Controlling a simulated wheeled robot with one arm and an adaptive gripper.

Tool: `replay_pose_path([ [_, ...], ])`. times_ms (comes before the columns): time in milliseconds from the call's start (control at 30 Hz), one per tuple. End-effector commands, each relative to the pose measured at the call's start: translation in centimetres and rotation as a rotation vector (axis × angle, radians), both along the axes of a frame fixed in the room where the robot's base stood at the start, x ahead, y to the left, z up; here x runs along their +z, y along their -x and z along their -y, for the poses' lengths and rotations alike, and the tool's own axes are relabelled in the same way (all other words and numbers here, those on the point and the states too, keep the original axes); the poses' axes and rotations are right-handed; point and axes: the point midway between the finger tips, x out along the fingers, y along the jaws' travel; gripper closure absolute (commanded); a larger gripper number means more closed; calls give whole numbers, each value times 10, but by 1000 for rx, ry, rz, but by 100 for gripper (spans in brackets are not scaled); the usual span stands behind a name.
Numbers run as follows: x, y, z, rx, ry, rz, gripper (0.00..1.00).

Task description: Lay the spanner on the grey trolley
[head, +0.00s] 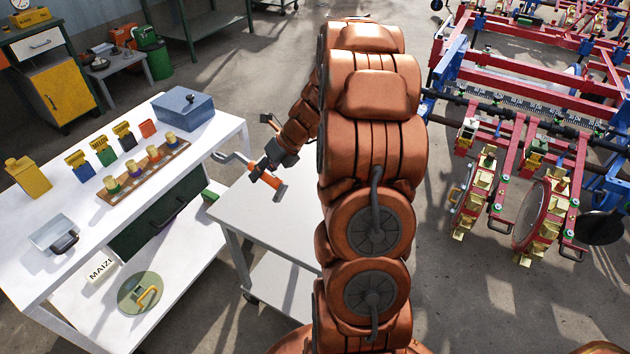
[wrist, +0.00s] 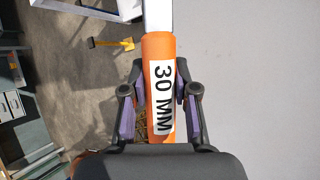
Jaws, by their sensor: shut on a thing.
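The spanner has an orange handle marked "30 MM" (wrist: 160,58) and a bare metal shank and head. In the head view the spanner (head: 270,187) is held level-looking over the left part of the grey trolley (head: 245,212), its metal head out to the left past the trolley's edge. My gripper (head: 266,165) is shut on the orange handle. In the wrist view the fingers of my gripper (wrist: 160,75) stand on either side of the handle, and the trolley's pale top (wrist: 255,80) fills the right side. I cannot tell whether the spanner touches the top.
The visible trolley top is clear. A red and blue planter frame (head: 540,95) stands at right.

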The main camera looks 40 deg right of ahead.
Motion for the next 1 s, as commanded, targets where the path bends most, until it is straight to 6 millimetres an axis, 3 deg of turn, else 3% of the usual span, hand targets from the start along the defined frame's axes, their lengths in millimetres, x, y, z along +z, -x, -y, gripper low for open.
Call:
replay_pose_path([
  [33, -10, 10, 16, 13, 70, 2, 100],
  [267, -31, 54, 78, 91, 341, 18, 100],
  [500, -50, 116, 146, 144, 585, 48, 100],
  [700, -54, 155, 182, 161, 691, 62, 100],
  [867, -54, 163, 191, 166, 718, 66, 100],
  [1000, -56, 147, 194, 172, 721, 66, 100],
])
